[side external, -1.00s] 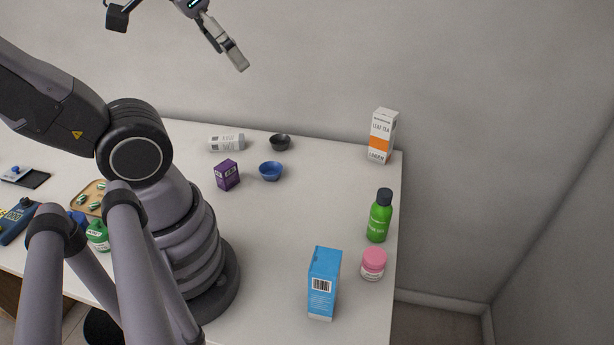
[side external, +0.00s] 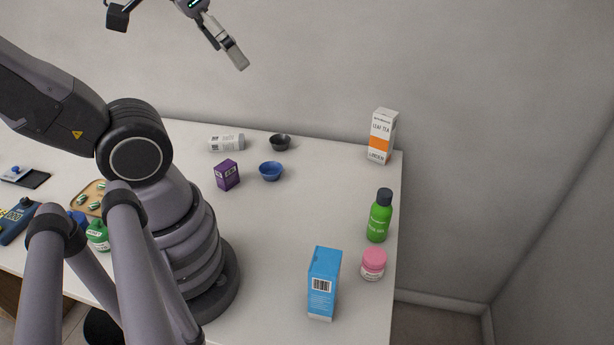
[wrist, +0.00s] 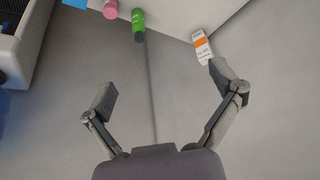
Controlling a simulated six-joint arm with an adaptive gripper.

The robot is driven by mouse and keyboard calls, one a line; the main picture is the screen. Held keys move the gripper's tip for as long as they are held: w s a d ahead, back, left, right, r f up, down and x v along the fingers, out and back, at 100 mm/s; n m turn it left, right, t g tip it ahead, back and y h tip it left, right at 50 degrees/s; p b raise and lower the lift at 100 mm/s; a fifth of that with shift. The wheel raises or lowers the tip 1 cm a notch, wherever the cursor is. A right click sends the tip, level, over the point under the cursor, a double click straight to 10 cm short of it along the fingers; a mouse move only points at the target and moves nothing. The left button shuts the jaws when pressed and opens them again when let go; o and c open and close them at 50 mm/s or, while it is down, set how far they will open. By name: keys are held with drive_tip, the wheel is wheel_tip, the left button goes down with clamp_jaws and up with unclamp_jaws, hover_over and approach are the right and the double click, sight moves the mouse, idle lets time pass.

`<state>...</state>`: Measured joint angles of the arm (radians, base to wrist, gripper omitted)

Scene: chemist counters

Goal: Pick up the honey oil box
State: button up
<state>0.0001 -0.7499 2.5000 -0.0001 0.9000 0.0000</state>
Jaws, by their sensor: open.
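No label that reads honey oil is legible, so I cannot tell which box is meant. A small purple box (side external: 227,175) stands upright in the middle of the counter in the side view. A tall blue box (side external: 323,285) with a barcode stands near the front right. A white and orange box (side external: 381,137) reading leaf tea stands at the back right corner; it also shows in the wrist view (wrist: 202,47). My gripper (wrist: 163,85) is open and empty. In the side view it is high above the counter, partly cut off by the top edge.
A blue bowl (side external: 271,172), a dark bowl (side external: 280,142) and a lying white bottle (side external: 226,143) are near the purple box. A green bottle (side external: 379,218) and a pink jar (side external: 373,265) stand along the right edge. The counter's centre right is clear. A wall stands behind.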

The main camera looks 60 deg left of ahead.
drive_tip(key=w+a+f+m+g+y, duration=0.25)
drive_tip(key=w+a+f+g, duration=0.3)
drive_tip(key=w+a, duration=0.4)
drive_tip(key=w+a+f+m+g+y, duration=0.2)
drive_tip(key=w+a+f+g+y, duration=0.3)
drive_tip(key=w+a, duration=0.4)
drive_tip(key=m+g+y, duration=0.2)
drive_tip(key=m+g, duration=0.2)
drive_tip(key=m, duration=0.1)
approach(228, 139)
drive_tip(key=shift+y, duration=0.25)
drive_tip(key=x, duration=0.5)
drive_tip(key=shift+d+f, duration=0.1)
drive_tip(key=shift+x, duration=3.05)
drive_tip(key=shift+f, duration=0.1)
drive_tip(key=shift+c, duration=0.3)
